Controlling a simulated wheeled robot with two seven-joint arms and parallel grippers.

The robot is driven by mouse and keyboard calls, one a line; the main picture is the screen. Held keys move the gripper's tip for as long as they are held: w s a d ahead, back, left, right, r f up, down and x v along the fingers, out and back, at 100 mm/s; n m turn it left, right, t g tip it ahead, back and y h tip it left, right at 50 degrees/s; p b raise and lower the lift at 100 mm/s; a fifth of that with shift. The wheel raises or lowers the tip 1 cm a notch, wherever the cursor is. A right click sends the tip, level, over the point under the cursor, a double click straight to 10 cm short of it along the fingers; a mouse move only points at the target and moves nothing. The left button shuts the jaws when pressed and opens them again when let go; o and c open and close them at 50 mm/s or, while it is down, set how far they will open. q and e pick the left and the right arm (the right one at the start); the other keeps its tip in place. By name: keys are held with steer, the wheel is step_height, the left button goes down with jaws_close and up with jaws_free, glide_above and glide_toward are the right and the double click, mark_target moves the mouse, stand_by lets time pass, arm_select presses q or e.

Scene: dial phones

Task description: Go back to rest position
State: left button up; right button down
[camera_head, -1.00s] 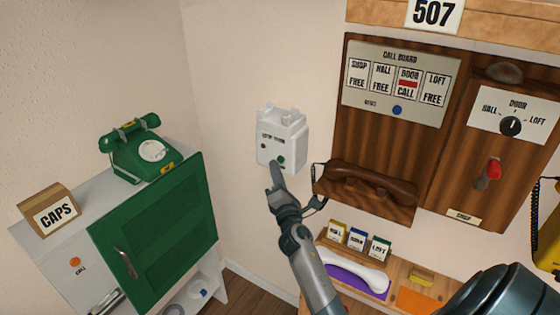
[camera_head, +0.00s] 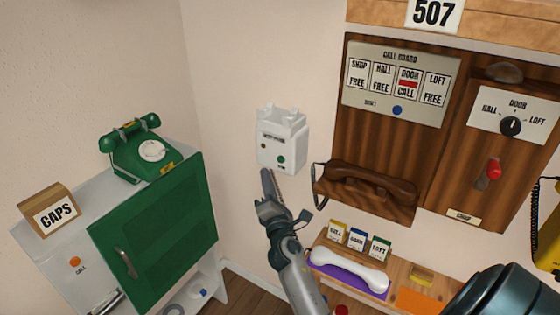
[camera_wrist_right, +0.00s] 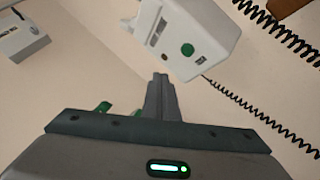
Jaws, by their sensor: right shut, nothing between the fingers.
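My right gripper (camera_head: 268,182) is in the middle of the head view, just below the white wall box (camera_head: 281,145) and apart from it. Its fingers are together with nothing between them; they also show in the right wrist view (camera_wrist_right: 160,85). The white box has a green button (camera_wrist_right: 187,49) and an empty cradle on top. My left gripper is not in view.
A wooden wall panel (camera_head: 330,140) with a brown handset (camera_head: 370,182) is at the right. A green phone (camera_head: 136,155) stands on the cabinet at the left. A white handset (camera_head: 348,268) lies on a shelf below. Black coiled cord (camera_wrist_right: 260,115) hangs near the gripper.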

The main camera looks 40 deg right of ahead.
stand_by(0.7)
